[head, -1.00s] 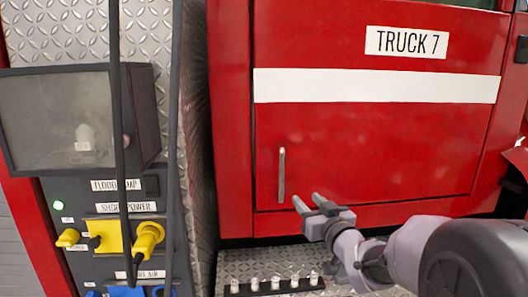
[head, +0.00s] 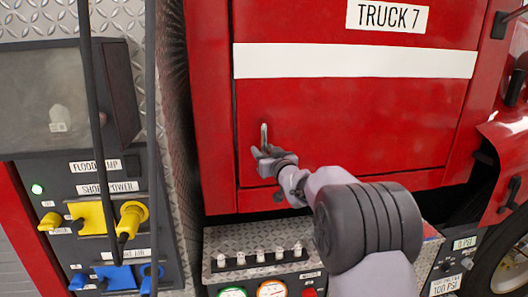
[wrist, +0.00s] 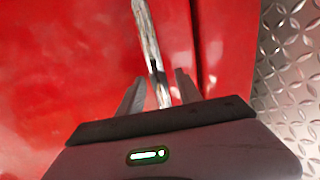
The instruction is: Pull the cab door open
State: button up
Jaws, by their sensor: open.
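The red cab door (head: 350,120) carries a white stripe and a "TRUCK 7" label, and it looks closed in its frame. A thin vertical metal handle (head: 264,135) stands near the door's left edge. My gripper (head: 263,152) is at the handle's lower part and hides its lower end in the head view. In the wrist view my gripper (wrist: 158,90) is open, with one finger on each side of the handle (wrist: 148,40). Contact between fingers and handle cannot be told.
A diamond-plate step (head: 230,240) with a row of small knobs and gauges lies below the door. A control panel (head: 60,185) with yellow and blue plugs and hanging black cables stands at the left. A wheel (head: 510,265) is at the lower right.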

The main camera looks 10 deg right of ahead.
jog(key=shift+c, duration=0.2)
grip_shut()
dwell(1.2)
